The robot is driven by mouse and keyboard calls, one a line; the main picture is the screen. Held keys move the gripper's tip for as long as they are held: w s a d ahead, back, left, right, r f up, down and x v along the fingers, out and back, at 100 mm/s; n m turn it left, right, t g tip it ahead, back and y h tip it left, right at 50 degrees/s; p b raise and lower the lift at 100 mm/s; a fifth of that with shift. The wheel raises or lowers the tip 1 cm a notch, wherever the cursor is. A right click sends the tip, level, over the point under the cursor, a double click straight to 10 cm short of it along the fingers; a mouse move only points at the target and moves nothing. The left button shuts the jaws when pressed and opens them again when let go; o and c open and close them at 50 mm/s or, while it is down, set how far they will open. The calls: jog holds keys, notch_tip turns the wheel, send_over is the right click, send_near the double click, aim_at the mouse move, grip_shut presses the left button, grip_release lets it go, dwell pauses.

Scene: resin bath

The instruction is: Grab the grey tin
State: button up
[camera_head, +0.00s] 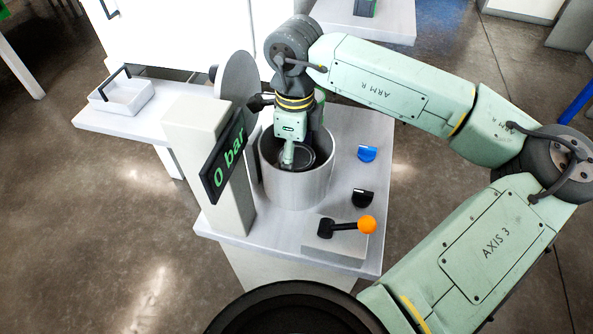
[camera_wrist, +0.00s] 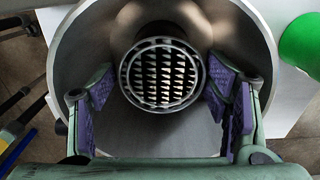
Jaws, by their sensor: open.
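A round grey tin (camera_wrist: 162,44) with a slotted rim and rows of pointed shapes inside shows in the middle of the wrist view. It sits low inside a wide metal vessel (camera_head: 296,190); the vessel's inner wall also shows in the wrist view (camera_wrist: 238,30). My gripper (camera_head: 288,160) points down into the vessel in the head view. Its purple-padded fingers (camera_wrist: 162,100) are apart in the wrist view, one on each side of the tin. I cannot tell whether they touch it. In the head view the tin is mostly hidden by my gripper and the vessel.
The vessel's wall surrounds my fingers closely. A pressure display (camera_head: 226,155) reading "0 bar" stands left of it, with a round lid (camera_head: 238,85) behind. A blue knob (camera_head: 367,153), a black knob (camera_head: 363,198) and an orange-tipped lever (camera_head: 366,225) are to the right. A tray (camera_head: 125,98) stands far left.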

notch_tip(320, 180, down, 5)
jog(key=shift+d+r+b, duration=0.1)
jog(key=shift+b, duration=0.45)
jog(key=shift+c, duration=0.5)
jog(key=c, duration=0.8)
jog(key=shift+w+r, duration=0.1)
jog(key=shift+r, duration=0.05)
